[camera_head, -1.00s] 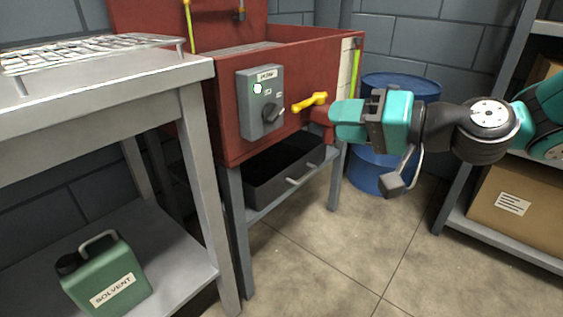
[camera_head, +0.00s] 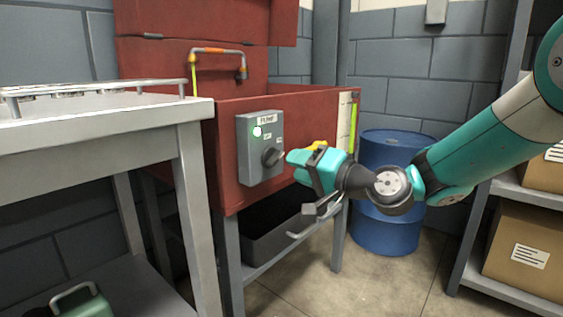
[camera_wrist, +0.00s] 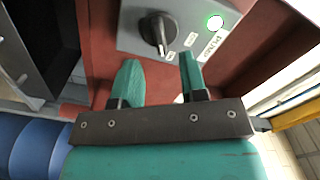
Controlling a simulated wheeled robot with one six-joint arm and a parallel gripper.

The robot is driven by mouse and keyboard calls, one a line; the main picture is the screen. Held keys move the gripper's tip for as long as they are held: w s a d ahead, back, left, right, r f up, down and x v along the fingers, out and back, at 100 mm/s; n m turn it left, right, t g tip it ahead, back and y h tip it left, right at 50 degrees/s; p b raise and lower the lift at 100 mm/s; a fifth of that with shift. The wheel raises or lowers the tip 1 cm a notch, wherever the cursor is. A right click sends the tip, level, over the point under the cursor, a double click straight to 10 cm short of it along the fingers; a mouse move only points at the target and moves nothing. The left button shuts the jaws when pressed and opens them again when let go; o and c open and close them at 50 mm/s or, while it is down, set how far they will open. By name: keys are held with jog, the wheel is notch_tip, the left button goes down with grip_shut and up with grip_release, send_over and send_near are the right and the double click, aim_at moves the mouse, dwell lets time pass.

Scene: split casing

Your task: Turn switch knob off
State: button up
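The switch knob (camera_head: 271,157) is a dark round dial on a grey switch box (camera_head: 248,146) fixed to the red basin's front. It also shows in the wrist view (camera_wrist: 158,32), with a lit green lamp (camera_wrist: 215,22) beside it. My gripper (camera_wrist: 160,78) is open and empty, its two teal fingers spread apart. The knob lies ahead of the fingertips, roughly in line with the gap between them and apart from both. In the head view my gripper (camera_head: 290,157) is just right of the box, and its body hides most of the yellow handle.
The red basin (camera_head: 225,180) stands on grey legs over a dark drawer (camera_head: 275,232). A grey table (camera_head: 110,124) is at left, a blue drum (camera_head: 395,230) behind my arm. Shelves with cardboard boxes (camera_head: 525,255) are at right.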

aim_at(278, 160)
jog(key=x, duration=0.5)
jog(key=shift+w, duration=0.1)
grip_shut()
